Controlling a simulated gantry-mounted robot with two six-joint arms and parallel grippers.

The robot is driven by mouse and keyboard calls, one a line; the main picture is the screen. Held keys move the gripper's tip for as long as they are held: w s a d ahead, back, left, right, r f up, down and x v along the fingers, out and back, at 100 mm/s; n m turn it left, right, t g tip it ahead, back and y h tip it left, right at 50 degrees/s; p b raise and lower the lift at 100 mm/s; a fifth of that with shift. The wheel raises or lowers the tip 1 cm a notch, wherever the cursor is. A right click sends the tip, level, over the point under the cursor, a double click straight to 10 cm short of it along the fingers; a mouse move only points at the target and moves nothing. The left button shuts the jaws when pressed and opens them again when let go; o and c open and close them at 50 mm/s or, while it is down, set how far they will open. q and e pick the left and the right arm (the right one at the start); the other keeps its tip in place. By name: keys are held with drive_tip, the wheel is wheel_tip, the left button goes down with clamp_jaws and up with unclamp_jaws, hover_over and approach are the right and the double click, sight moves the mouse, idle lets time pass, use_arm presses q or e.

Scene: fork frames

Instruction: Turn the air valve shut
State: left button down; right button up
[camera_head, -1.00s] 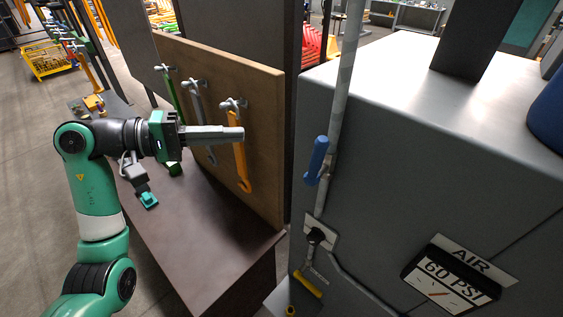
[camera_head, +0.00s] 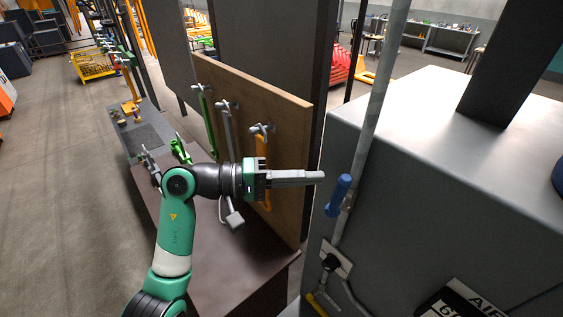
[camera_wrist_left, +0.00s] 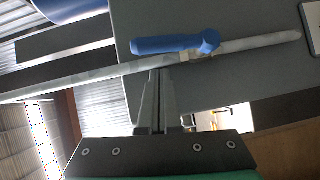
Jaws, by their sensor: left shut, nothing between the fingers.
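The air valve has a blue handle (camera_head: 338,195) on a grey vertical pipe (camera_head: 372,120) at the side of a grey cabinet. In the head view the handle is tilted, its upper end leaning right. My left gripper (camera_head: 322,177) is shut and empty, its tips pointing right, just left of the handle. In the left wrist view the blue handle (camera_wrist_left: 165,45) lies beyond the shut fingertips (camera_wrist_left: 160,72), across the top of the view. I cannot see clear contact between them. My right gripper is not in view.
The grey cabinet (camera_head: 440,220) fills the right side, with an AIR gauge sign (camera_head: 465,303) low on it. A wooden board (camera_head: 290,130) with hanging wrenches stands behind my left arm, above a dark table (camera_head: 215,265).

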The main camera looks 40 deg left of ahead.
use_arm(q)
drive_tip(key=shift+d+f, duration=0.1)
drive_tip(key=shift+d, duration=0.9)
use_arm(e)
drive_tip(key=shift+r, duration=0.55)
